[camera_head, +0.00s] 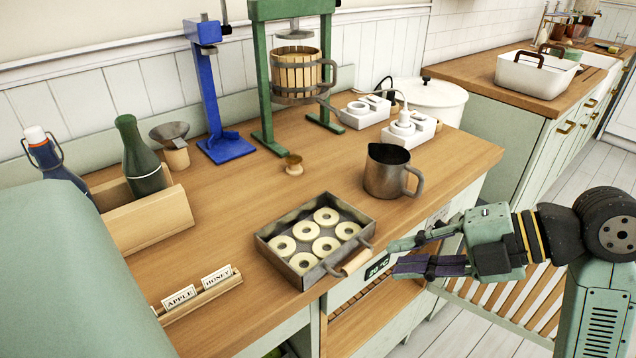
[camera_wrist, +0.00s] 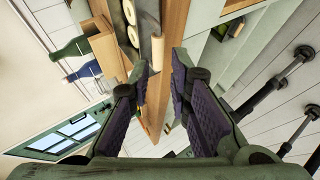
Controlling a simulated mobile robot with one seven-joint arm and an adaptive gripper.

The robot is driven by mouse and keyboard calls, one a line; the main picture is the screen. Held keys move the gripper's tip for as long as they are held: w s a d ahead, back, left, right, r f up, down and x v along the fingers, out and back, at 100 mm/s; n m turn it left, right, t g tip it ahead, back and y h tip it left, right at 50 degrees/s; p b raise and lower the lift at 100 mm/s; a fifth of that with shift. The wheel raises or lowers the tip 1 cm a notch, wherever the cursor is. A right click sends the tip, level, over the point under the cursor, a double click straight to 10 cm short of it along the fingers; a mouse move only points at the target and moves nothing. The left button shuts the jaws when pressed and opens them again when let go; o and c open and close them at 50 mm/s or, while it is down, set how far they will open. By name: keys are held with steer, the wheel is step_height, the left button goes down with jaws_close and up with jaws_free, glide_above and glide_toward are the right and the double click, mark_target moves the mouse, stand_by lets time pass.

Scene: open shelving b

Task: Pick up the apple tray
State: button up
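The apple tray (camera_head: 271,248) is a dark metal tray holding several pale apple rings. It sits on the wooden counter near the front edge. Its pale wooden handle (camera_head: 357,262) points toward my gripper (camera_head: 394,257). My gripper is open and empty, just right of the handle and apart from it in the head view. In the wrist view, the handle (camera_wrist: 157,48) shows ahead of the gap between my fingertips (camera_wrist: 161,64), with part of the tray and some rings (camera_wrist: 129,14) beyond it. The tray's far side is out of that view.
A metal jug (camera_head: 386,172) stands behind the tray, to the right. A small brass cup (camera_head: 293,165) and a green press (camera_head: 263,80) are further back. A card holder (camera_head: 203,296) with APPLE and HONEY labels lies left. A wooden box (camera_head: 150,222) holds bottles.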

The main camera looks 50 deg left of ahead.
mark_target(362, 261)
steer(key=p+x, duration=0.2)
steer(key=x, duration=0.4)
steer(key=shift+s+r, duration=0.15)
steer(key=shift+r, duration=0.05)
steer(key=shift+s+a+f, duration=0.15)
steer(key=shift+a+f, duration=0.2)
steer(key=shift+a, duration=0.05)
steer(key=shift+c, duration=0.5)
jaws_close()
